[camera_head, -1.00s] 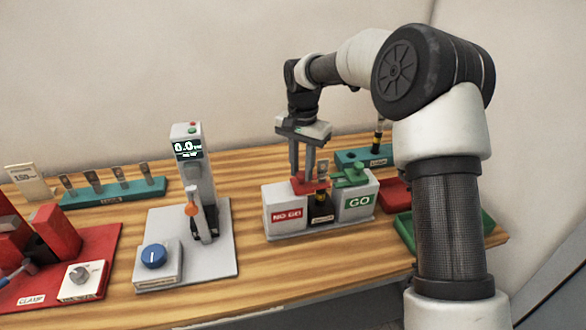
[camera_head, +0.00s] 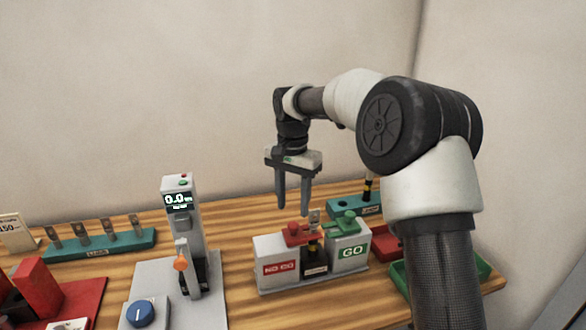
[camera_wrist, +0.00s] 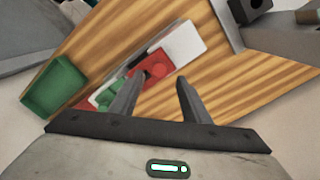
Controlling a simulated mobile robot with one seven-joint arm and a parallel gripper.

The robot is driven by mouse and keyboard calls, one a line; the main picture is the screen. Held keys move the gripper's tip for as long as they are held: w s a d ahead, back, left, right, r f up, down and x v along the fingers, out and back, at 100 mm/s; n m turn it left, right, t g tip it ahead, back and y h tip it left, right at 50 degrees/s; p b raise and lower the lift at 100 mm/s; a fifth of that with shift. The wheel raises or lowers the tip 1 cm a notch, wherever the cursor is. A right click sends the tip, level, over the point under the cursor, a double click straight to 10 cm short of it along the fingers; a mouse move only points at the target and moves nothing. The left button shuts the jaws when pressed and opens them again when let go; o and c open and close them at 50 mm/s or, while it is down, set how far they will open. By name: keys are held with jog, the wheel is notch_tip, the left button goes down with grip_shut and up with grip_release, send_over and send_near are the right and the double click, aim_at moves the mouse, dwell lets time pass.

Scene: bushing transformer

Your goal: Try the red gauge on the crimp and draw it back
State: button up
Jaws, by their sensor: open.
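The red gauge (camera_head: 297,232) sits on top of the white NO GO block (camera_head: 276,262). It also shows in the wrist view (camera_wrist: 155,63), beyond my fingers. The green gauge (camera_head: 345,222) sits on the GO block (camera_head: 349,250) beside it. Between the blocks stands a dark holder (camera_head: 315,262) with a small metal lug (camera_head: 314,216) upright in it; the crimp itself is too small to make out. My gripper (camera_head: 292,210) is open and empty, pointing down above and slightly left of the red gauge, apart from it.
A press with a display (camera_head: 180,220) and orange-tipped lever stands left of the gauge blocks. A teal rack (camera_head: 100,245) of lugs is at the back left. Red and green trays (camera_head: 398,272) lie to the right. Bare wood lies between press and blocks.

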aim_at(293, 224)
notch_tip(293, 224, up, 12)
jog(key=shift+p, duration=0.45)
dwell(0.5)
